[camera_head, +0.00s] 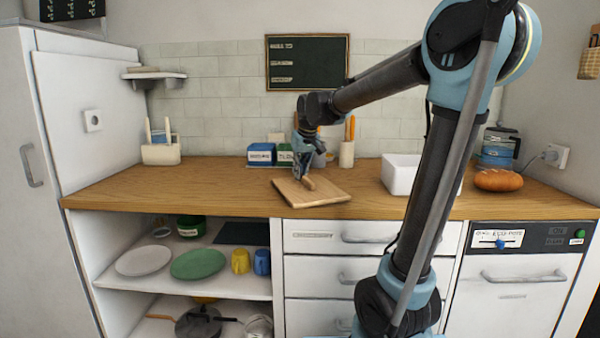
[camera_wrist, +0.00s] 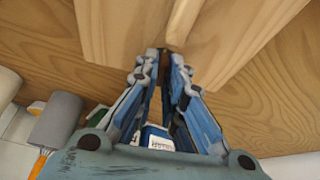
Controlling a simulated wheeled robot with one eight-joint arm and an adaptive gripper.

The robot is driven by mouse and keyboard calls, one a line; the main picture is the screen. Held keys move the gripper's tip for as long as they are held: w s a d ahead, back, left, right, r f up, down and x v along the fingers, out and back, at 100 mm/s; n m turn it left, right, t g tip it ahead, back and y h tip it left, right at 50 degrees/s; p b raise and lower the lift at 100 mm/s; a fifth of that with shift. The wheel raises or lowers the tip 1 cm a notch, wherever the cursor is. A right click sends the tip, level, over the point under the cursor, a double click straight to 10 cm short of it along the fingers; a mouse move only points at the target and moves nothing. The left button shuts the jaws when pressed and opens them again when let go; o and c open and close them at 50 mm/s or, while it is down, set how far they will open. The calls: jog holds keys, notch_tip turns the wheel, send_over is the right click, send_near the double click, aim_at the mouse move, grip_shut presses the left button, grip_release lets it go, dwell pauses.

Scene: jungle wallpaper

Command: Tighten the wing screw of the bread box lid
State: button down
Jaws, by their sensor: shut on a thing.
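A pale wooden board (camera_head: 325,194) lies flat on the counter; it also shows in the wrist view (camera_wrist: 240,35). My gripper (camera_head: 304,178) points down over the board's left part. A small brown wooden piece (camera_head: 309,184) is at its fingertips. In the wrist view my gripper (camera_wrist: 166,55) has its fingertips drawn close together at the end of this wooden piece (camera_wrist: 184,22), shut on it. The fingers hide the contact. I cannot make out a wing screw. A white open-topped box (camera_head: 398,176) stands to the right, partly behind my arm; I cannot tell if it is the bread box.
A bread loaf (camera_head: 499,180) lies at the counter's right. Blue (camera_head: 261,155) and green (camera_head: 284,156) boxes stand behind the board. A utensil holder (camera_head: 347,154) stands right of them. A white caddy (camera_head: 160,153) is at the left. The counter between caddy and board is clear.

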jog(key=shift+a+m, duration=0.1)
jog(key=shift+m, duration=0.4)
jog(key=c, duration=1.6)
grip_release()
